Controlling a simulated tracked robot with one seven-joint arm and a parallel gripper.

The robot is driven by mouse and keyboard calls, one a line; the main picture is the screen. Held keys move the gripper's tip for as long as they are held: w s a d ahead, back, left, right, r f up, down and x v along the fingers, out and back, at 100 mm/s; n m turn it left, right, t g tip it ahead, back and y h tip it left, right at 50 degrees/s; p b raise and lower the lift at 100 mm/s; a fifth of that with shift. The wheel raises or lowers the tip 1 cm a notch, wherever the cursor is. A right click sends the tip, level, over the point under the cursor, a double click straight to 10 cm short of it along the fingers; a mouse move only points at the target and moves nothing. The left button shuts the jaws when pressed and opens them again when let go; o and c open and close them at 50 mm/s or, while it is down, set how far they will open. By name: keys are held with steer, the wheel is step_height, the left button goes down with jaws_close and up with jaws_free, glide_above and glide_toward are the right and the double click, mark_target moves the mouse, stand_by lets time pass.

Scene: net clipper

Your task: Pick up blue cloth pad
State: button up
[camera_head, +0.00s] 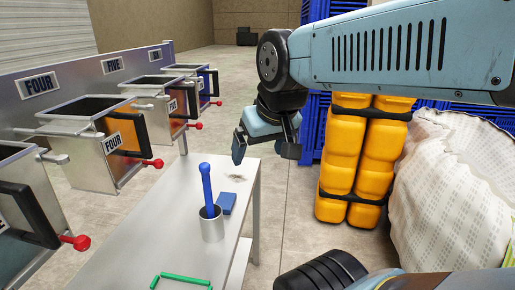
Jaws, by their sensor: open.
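The blue cloth pad (227,203) lies on the grey metal table, just right of and behind a metal cup (212,226). The cup partly hides its left side. A blue-handled tool (206,184) stands upright in the cup. My gripper (264,153) is open and empty. It hangs from my light-blue arm above and beyond the pad, near the table's far right corner, apart from the pad.
The table (150,222) is mostly bare, with a green frame (181,281) at its near end. Metal bins (100,135) with red-knobbed levers line the left. Yellow canisters (360,155), blue crates (312,125) and a white sack (450,190) stand to the right.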

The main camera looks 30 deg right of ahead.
steer(key=shift+s, duration=0.1)
stand_by(0.3)
steer(key=shift+o, duration=0.5)
steer(key=n+g, duration=0.4)
steer(key=n, duration=2.5)
glide_above(225, 200)
step_height(225, 200, down, 19)
steer(key=shift+h, duration=0.4)
steer(key=f, duration=0.8)
steer(key=shift+s+a+f, duration=0.3)
steer(key=shift+a+f, duration=0.05)
steer(key=shift+w+d+f, duration=0.15)
steer(key=shift+f, duration=1.4)
steer(key=shift+w+d+f, duration=0.15)
steer(key=shift+f, duration=1.35)
